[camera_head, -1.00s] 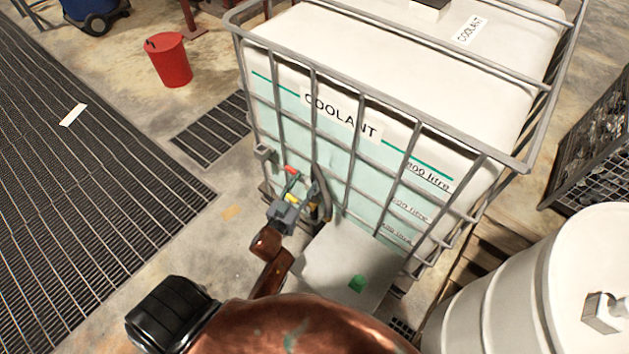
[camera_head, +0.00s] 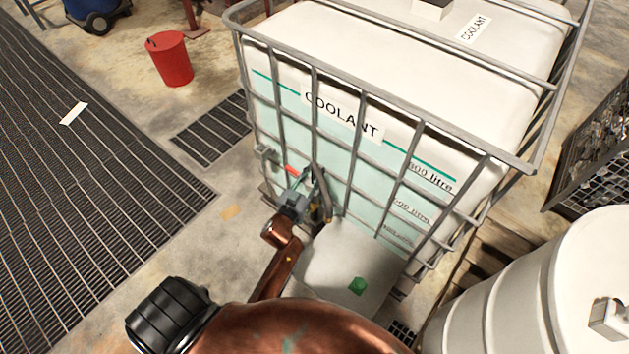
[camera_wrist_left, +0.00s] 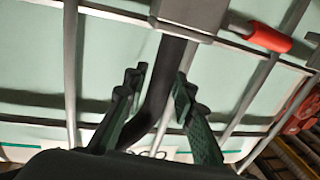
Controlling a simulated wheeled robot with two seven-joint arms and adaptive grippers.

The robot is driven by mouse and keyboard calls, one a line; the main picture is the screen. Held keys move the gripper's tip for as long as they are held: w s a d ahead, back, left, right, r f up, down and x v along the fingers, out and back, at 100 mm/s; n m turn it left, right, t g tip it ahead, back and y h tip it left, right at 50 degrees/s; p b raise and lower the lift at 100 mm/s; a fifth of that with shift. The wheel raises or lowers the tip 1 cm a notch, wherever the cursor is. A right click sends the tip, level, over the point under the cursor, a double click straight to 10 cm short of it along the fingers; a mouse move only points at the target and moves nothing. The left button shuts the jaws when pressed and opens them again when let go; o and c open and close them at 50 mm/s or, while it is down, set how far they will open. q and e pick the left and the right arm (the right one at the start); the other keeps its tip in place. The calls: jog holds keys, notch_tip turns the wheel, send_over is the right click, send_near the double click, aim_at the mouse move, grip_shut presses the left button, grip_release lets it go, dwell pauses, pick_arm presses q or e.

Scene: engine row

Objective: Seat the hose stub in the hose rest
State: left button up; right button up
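The dark hose stub (camera_head: 321,187) hangs curved at the lower front of the coolant tank (camera_head: 345,160). In the left wrist view the hose (camera_wrist_left: 160,95) runs down from a grey fitting (camera_wrist_left: 192,14). My left gripper (camera_head: 303,196) is at the hose, beside the tank's outlet. In the left wrist view the left gripper's (camera_wrist_left: 162,78) two green-black fingers stand one on each side of the hose. Narrow gaps seem to show between fingers and hose, so it looks open around it. I cannot make out the hose rest for sure. My right gripper is not in view.
A red valve handle (camera_head: 292,170) is close to the left gripper, also in the wrist view (camera_wrist_left: 262,36). Grey cage bars (camera_head: 355,170) surround the tank. A pale tray (camera_head: 335,262) with a green piece (camera_head: 357,286) lies below. A white drum (camera_head: 545,290) stands at right.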

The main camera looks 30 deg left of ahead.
pick_arm(q)
grip_shut()
dwell(0.4)
jog(key=shift+r, duration=0.15)
